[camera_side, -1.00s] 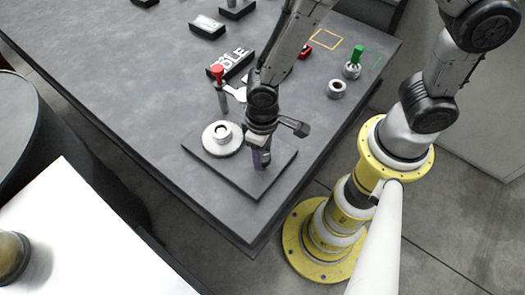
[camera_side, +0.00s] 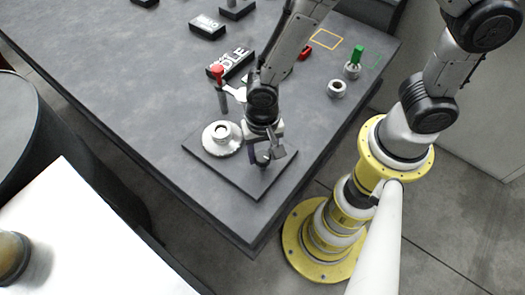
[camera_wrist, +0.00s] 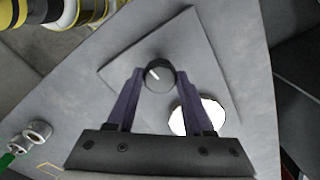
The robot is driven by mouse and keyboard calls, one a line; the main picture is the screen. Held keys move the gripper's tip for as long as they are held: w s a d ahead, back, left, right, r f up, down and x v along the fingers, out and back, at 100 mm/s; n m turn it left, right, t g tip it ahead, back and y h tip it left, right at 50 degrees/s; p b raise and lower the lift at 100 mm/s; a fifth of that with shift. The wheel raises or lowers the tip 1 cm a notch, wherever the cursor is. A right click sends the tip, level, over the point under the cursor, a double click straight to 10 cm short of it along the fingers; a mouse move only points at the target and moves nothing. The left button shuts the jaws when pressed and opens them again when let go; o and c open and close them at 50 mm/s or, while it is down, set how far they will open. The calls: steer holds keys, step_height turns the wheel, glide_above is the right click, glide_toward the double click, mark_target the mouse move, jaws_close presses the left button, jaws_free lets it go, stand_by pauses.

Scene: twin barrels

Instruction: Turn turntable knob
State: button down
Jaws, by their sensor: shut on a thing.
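The black knob (camera_wrist: 160,79) with a white pointer line is on a grey square plate (camera_wrist: 205,58). My gripper (camera_wrist: 160,84) is shut on the knob, with one purple finger on each side of it. In the side view my gripper (camera_side: 258,155) is low over the right part of the dark plate (camera_side: 246,183). The round dark knob (camera_side: 263,158) shows there beside the fingers. A white round turntable disc (camera_side: 217,145) with a raised metal centre is on the plate left of my gripper. In the wrist view the disc (camera_wrist: 206,112) is partly hidden by the right finger.
A red-topped post (camera_side: 218,74) stands behind the disc, by a black block with white lettering (camera_side: 231,64). A metal ring (camera_side: 337,88) and a green-handled piece (camera_side: 355,60) are at the right. Small black blocks lie farther back. The plate sits near the table's front corner.

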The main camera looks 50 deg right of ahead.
mark_target(263, 156)
steer(key=shift+m, duration=0.6)
steer(key=shift+c, duration=1.4)
jaws_free()
steer(key=shift+r, duration=0.1)
step_height(263, 156, up, 14)
